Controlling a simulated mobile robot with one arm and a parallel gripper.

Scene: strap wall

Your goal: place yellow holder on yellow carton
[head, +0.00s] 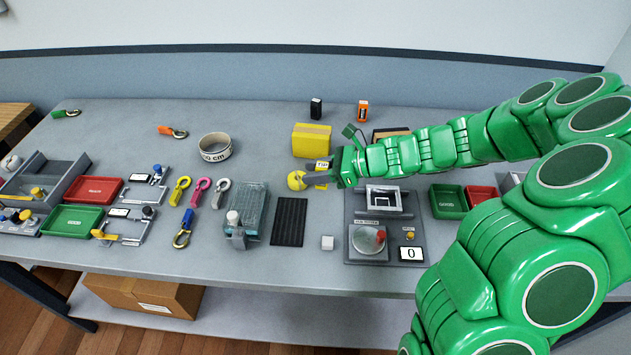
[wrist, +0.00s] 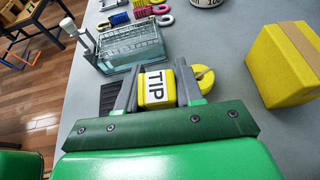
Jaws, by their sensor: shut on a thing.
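The yellow holder (head: 297,180) has a white label reading TIP and a rounded yellow part. My gripper (head: 330,174) is shut on it. In the wrist view the labelled yellow block of the holder (wrist: 156,98) sits between the two grey fingers of my gripper (wrist: 157,86), and its round part shows beyond the right finger. The yellow carton (head: 311,144) stands on the table just behind the held holder. In the wrist view the carton (wrist: 285,68), with a grey-brown tape strip, is to the right, apart from the holder. The holder's height above the table is hard to tell.

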